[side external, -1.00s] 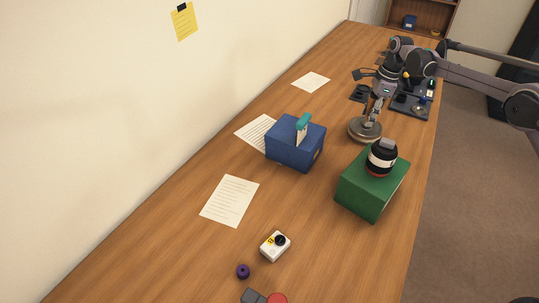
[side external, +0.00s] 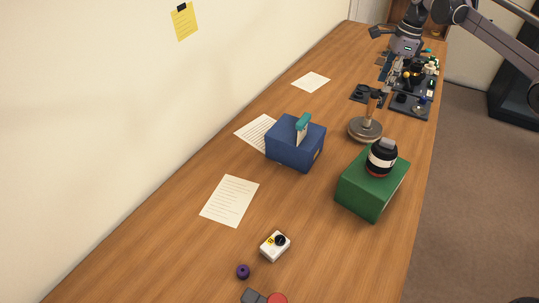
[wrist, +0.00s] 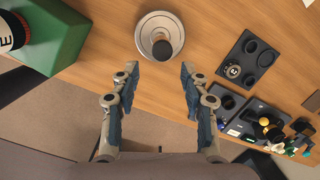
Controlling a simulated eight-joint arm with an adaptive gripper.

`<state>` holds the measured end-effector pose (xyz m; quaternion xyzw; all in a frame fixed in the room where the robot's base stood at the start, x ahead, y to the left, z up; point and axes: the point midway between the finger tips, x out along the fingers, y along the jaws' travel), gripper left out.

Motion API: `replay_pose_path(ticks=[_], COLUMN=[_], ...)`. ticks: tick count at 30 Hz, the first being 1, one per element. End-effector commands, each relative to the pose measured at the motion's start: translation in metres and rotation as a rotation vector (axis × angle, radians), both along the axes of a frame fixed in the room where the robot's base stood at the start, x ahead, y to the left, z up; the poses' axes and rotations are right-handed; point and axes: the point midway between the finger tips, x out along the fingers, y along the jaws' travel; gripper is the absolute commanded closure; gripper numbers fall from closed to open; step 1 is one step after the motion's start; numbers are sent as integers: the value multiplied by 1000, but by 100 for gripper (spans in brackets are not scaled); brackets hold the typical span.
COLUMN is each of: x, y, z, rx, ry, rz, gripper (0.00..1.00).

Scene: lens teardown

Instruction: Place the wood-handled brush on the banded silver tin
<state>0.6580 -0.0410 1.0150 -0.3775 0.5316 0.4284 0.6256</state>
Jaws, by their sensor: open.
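The wood-handled brush (side external: 373,106) stands upright, handle up, on the round silver tin (side external: 358,133). In the wrist view the handle's dark round end (wrist: 162,49) shows from above, within the outline of the tin (wrist: 147,27). The brush's lower end is hard to make out. My gripper (side external: 384,82) is above and behind the brush, apart from it. In the wrist view my gripper (wrist: 159,70) is open, with its two fingers spread and nothing between them.
A green box (side external: 363,197) carrying a black-and-white jar (side external: 382,158) stands in front of the tin. A blue box (side external: 292,152) stands to the left. Black trays (side external: 409,106) with small parts lie behind, near the table's right edge. Bare wood lies left of the tin.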

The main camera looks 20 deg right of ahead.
Motion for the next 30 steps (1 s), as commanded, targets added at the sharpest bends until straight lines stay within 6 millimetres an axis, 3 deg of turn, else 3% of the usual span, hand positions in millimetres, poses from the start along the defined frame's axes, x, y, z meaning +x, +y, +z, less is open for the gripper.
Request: replay_pose_path(ticks=[8, 15, 23, 30], x=[-40, -96, -170, -243], y=[11, 21, 30, 36], z=[52, 84, 94, 78], rx=[-68, -163, -291, -434], ry=[-127, -244, -352, -430], rz=[307, 620, 958, 1267], gripper=[55, 55, 55, 55])
